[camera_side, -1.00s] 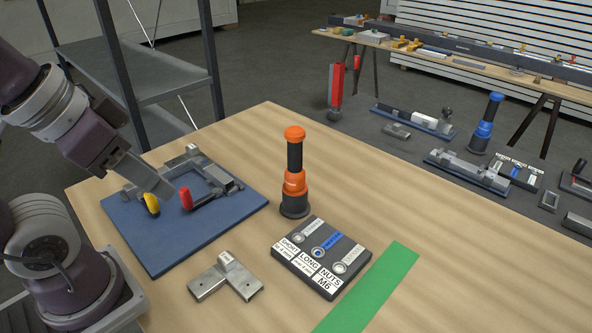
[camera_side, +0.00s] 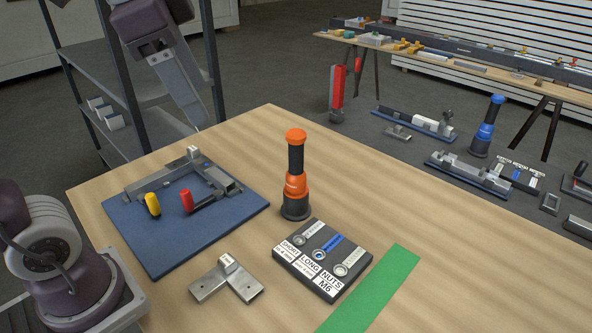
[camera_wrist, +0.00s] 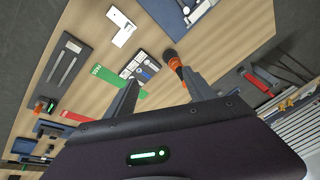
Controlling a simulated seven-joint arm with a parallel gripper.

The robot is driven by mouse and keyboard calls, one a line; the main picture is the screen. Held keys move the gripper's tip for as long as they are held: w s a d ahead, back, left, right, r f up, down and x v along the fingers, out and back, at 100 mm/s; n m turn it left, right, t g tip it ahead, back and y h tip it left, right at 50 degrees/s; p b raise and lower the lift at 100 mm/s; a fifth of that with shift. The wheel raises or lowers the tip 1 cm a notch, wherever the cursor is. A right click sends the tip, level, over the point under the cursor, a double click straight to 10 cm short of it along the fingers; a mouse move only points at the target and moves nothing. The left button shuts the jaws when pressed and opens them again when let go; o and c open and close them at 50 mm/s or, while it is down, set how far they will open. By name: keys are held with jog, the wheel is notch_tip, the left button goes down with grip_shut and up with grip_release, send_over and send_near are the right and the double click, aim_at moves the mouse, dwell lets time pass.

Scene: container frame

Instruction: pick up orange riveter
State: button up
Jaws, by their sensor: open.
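The orange riveter (camera_side: 295,180) stands upright on the wooden table, with an orange cap, a black grip, an orange body and a dark base. My gripper (camera_side: 197,116) is up at the left in the side view, above the table's back left, well apart from the riveter. In the wrist view my gripper (camera_wrist: 158,86) has its two fingers spread with nothing between them.
A blue plate (camera_side: 155,247) with a clamp frame and red and yellow handles lies left of the riveter. A dark labelled block (camera_side: 322,258) sits close in front of it. A shelf stands behind left.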

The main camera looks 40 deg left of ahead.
jog(key=w+m+g, duration=0.2)
jog(key=w+m, duration=0.4)
jog(key=w, duration=0.4)
jog(key=m+g, duration=0.2)
jog(key=m, duration=0.5)
send_over(296, 157)
jog(key=a, duration=0.2)
notch_tip(296, 157, down, 5)
jog(key=f, duration=1)
jog(key=w+d+f, duration=0.1)
jog(key=f, duration=0.5)
grip_shut()
jog(key=shift+w+r, duration=0.1)
jog(key=shift+r, duration=0.05)
